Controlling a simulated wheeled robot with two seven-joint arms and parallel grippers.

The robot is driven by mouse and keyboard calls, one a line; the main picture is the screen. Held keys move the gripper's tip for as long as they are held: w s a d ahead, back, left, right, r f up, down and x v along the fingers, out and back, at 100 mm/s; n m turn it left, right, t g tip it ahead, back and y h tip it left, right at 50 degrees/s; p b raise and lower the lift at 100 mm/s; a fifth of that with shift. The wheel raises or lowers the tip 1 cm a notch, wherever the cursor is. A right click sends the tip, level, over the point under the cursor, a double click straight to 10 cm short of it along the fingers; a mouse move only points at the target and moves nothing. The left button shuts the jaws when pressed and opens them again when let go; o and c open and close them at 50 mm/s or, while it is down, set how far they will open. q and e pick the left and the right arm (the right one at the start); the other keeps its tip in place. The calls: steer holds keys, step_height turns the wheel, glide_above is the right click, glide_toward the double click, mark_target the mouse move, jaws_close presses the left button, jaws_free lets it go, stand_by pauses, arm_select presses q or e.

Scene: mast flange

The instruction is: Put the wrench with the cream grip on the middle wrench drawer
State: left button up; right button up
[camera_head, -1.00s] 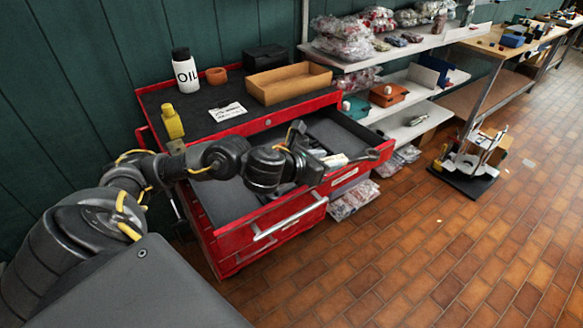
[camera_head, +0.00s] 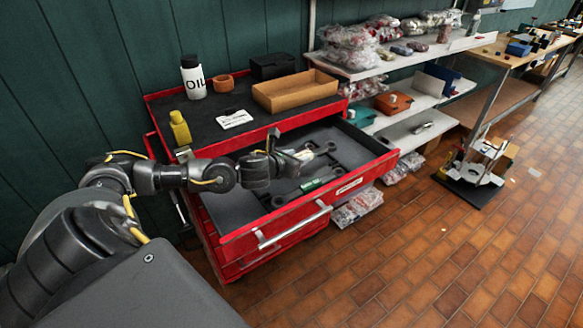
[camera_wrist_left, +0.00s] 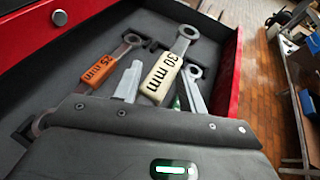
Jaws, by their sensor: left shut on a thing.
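The wrench with the cream grip, marked 30 mm (camera_wrist_left: 162,78), is between the fingers of my left gripper (camera_wrist_left: 160,88) in the left wrist view. Its ring end points away from me. In the head view my left gripper (camera_head: 293,158) is over the open red drawer (camera_head: 262,236), with a bit of the cream grip at its tip. A wrench with an orange grip, marked 25 mm (camera_wrist_left: 100,70), lies in the grey drawer liner to the left. A green-grip wrench (camera_head: 316,185) lies near the drawer's front. I cannot tell whether the cream wrench touches the liner. My right gripper is out of view.
The red cabinet's top (camera_head: 215,104) holds an oil bottle (camera_head: 193,78), a yellow bottle (camera_head: 180,128), a brown tray (camera_head: 294,91) and a black box (camera_head: 272,66). Shelves with bagged parts (camera_head: 350,50) stand behind right.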

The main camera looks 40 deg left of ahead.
arm_select(q)
steer(key=f, duration=0.1)
steer(key=w+a+f, duration=0.1)
steer(key=a+f, duration=0.1)
steer(key=f, duration=0.1)
steer(key=shift+w+a, duration=0.25)
steer(key=shift+w+a+f+p, duration=0.1)
steer(key=shift+a+f+p, duration=0.1)
steer(key=shift+f+p, duration=0.1)
step_height(320, 180, down, 3)
steer(key=shift+a+r+p, duration=0.1)
steer(key=shift+a+p, duration=0.05)
steer(key=shift+p, duration=0.5)
steer(key=shift+f, duration=0.3)
steer(key=shift+f, duration=0.2)
steer(key=o, duration=1.1)
